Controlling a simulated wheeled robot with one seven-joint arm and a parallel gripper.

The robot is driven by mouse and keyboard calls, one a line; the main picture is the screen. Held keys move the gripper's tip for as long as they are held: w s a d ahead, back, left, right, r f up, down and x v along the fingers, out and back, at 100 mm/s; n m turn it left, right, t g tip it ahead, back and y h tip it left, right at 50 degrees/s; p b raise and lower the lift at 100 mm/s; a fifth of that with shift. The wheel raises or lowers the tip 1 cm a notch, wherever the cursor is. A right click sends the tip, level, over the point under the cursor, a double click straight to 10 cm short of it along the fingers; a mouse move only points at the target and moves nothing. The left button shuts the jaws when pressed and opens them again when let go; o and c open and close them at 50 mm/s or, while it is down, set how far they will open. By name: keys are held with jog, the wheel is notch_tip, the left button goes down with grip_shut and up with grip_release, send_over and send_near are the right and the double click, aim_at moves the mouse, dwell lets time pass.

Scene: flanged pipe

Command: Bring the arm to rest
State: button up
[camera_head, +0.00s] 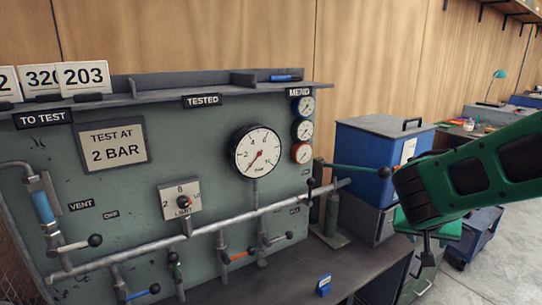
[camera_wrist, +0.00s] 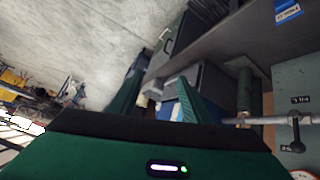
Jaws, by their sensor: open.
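My arm (camera_head: 480,172) reaches in from the right edge of the head view, green with dark panels, its dark wrist end toward the test panel. In the wrist view, my gripper (camera_wrist: 161,72) has its two green fingers spread apart with nothing between them. The fingers are in the air, with the floor and bench edge behind them.
A grey-green test panel (camera_head: 115,185) with a large gauge (camera_head: 256,150), pipe (camera_head: 220,227) and lever valves stands on a dark bench (camera_head: 285,275). A blue box (camera_head: 372,145) stands behind the wrist. A small blue tag (camera_head: 323,285) is on the bench. Open floor (camera_head: 505,255) lies right.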

jog(key=s+d+g+y, duration=0.1)
jog(key=s+g+y, duration=0.4)
jog(key=s, duration=2)
jog(key=shift+s+d+f+g+y, duration=0.2)
jog(key=shift+s+d+g+y, duration=0.15)
jog(key=shift+y, duration=0.35)
jog(key=shift+a, duration=0.1)
